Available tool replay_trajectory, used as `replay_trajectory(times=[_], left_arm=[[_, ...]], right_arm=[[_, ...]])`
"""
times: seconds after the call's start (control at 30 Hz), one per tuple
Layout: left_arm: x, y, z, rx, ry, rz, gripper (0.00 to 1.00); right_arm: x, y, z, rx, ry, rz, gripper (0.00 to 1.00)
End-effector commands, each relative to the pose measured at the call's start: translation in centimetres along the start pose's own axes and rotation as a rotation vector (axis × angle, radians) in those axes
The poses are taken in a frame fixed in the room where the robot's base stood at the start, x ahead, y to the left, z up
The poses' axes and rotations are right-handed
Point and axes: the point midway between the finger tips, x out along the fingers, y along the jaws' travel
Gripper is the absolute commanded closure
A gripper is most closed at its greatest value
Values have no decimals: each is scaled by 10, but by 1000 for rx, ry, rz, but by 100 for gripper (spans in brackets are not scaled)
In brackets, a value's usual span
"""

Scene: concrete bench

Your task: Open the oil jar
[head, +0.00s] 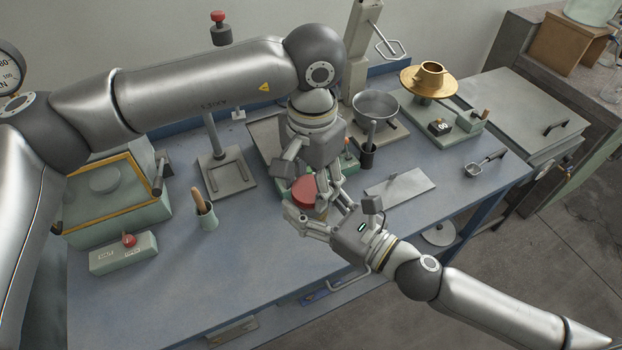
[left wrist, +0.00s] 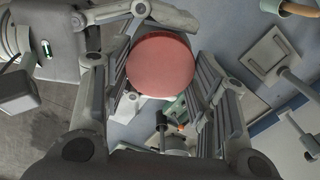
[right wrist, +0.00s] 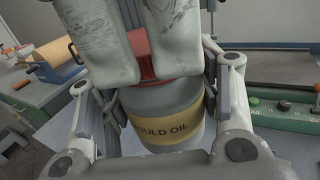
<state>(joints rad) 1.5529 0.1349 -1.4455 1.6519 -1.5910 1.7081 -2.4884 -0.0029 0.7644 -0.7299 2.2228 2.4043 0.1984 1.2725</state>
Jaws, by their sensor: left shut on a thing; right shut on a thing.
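The oil jar (right wrist: 170,98) is an upright grey jar with a yellow label reading "OULD OIL", the first letter hidden, in the right wrist view. Its red lid (head: 306,191) is at the top of the jar; whether it is loosened I cannot tell. The round lid top (left wrist: 160,66) also shows in the left wrist view. My left gripper (head: 310,186) comes from above and is shut on the lid. My right gripper (head: 322,212) comes from the right and is shut around the jar's body. In the head view the grippers hide most of the body.
A grey metal plate (head: 400,189) lies right of the grippers. Behind stand a bowl (head: 375,105) on a stand and a dark cup (head: 368,155). A green pot (head: 206,218) with a wooden-handled tool stands at left. The front left bench top (head: 170,300) is clear.

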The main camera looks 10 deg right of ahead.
Motion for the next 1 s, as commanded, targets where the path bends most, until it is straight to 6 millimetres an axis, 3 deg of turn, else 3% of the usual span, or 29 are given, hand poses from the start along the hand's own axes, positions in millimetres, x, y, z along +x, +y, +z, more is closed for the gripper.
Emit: replay_trajectory(times=[0.13,0.27,1.0], left_arm=[[0,4,0,-42,0,7,76],[0,4,0,-209,-1,8,76],[-1,3,-2,-1471,-6,10,76]], right_arm=[[1,0,2,-1,-4,0,100],[1,0,2,-1,-4,0,100],[1,1,3,-1,-7,4,100]])
